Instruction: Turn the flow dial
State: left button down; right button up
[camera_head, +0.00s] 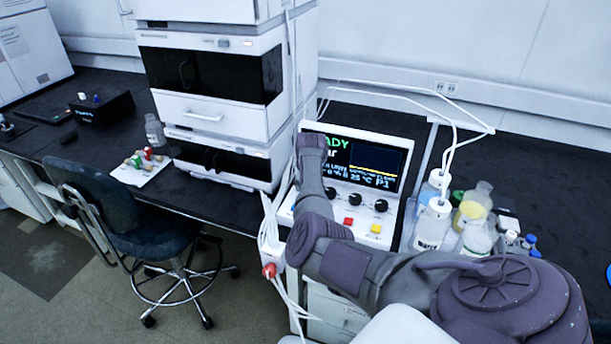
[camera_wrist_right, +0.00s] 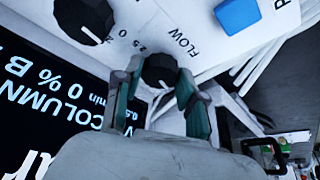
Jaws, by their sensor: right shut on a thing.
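The flow dial (camera_wrist_right: 159,67) is a round black knob on the white control panel, beside the printed word FLOW in the right wrist view. My right gripper (camera_wrist_right: 160,77) has its two greenish fingers on either side of this knob and is shut on it. In the head view my right arm comes in from the right and reaches over the left part of the control panel (camera_head: 398,228). The arm hides the flow dial and the fingertips there. My left gripper is in neither view.
Several other black dials (camera_head: 381,206) sit in a row to the right, above a red button (camera_head: 348,222) and a yellow button (camera_head: 376,229). A blue button (camera_wrist_right: 238,14) is near the flow dial. Bottles (camera_head: 433,224) stand right of the panel. A white instrument stack (camera_head: 213,112) stands left.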

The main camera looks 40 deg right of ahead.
jog(key=shift+n+p, duration=0.55)
jog(key=shift+n, duration=0.15)
jog(key=o, duration=1.1)
jog(key=shift+o, duration=0.2)
jog(key=v, duration=1.2)
jog(key=shift+s+d, duration=0.25)
jog(key=shift+f, duration=0.1)
